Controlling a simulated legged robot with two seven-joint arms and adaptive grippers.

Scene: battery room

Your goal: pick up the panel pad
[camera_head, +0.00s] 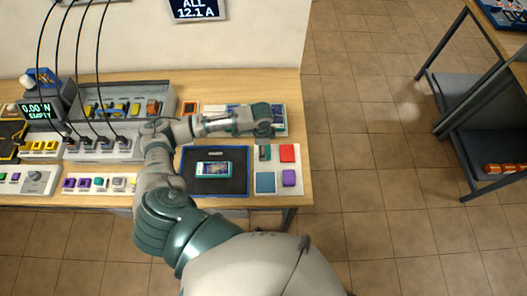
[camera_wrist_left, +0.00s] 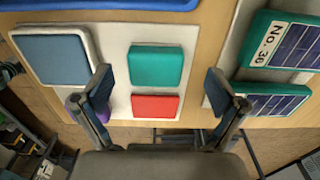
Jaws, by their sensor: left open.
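Pads lie on a white board (camera_head: 277,166) at the right end of the bench. They are a grey-blue pad (camera_head: 265,183), a red pad (camera_head: 287,153), a purple pad (camera_head: 289,178) and a teal pad partly covered in the head view. I cannot tell which is the panel pad. The left wrist view shows the grey-blue pad (camera_wrist_left: 55,56), teal pad (camera_wrist_left: 157,66) and red pad (camera_wrist_left: 155,106); a finger hides most of the purple one. My left gripper (camera_wrist_left: 158,88) is open and empty, its fingers apart on either side of the teal and red pads. My right gripper is not in view.
Dark solar panels with green frames (camera_wrist_left: 284,45) lie on a pale tray beside the board. A blue-edged black mat (camera_head: 215,187) carries a small teal device (camera_head: 213,169). A grey bin (camera_head: 150,92) and cabled modules (camera_head: 100,146) stand left. Floor lies right of the bench.

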